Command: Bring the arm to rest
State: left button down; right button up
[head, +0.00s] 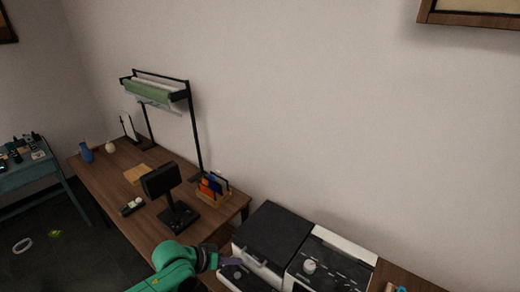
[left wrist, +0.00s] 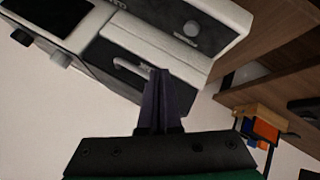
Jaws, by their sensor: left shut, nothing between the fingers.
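My left arm, green, comes in at the bottom of the head view. Its gripper (head: 232,262) is in front of the white and black machine (head: 268,232), to the right of the desk. In the left wrist view the two dark purple fingers of the left gripper (left wrist: 160,78) are together, with nothing between them. My right gripper is not in view.
A wooden desk (head: 130,205) holds a black display stand (head: 178,215), an organizer (head: 213,195) with colored items, a blue vase (head: 86,152) and a rack with a green roll (head: 152,92). A teal table (head: 30,172) stands far left. A ring (head: 22,245) lies on the floor.

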pick_arm(q)
jog(key=s+d+r+m+y, duration=0.1)
jog(key=s+d+r+m, duration=0.15)
jog(key=s, duration=0.35)
jog(key=s+a+f+n+g+y, duration=0.15)
jog(key=s+a+y, duration=0.45)
jog(key=s+a, duration=0.8)
notch_tip(320, 180, down, 28)
jog(key=s+g+b, duration=0.1)
jog(key=g+b, duration=0.1)
jog(key=b, duration=0.2)
jog(key=s+a+f+b, duration=0.1)
jog(key=s+a+f, duration=0.1)
jog(key=s+f, duration=0.5)
jog(key=s+a+f+g+b, duration=0.1)
jog(key=s+f, duration=0.7)
jog(key=s, duration=0.1)
jog(key=shift+s+a, duration=0.2)
jog(key=shift+a, duration=0.15)
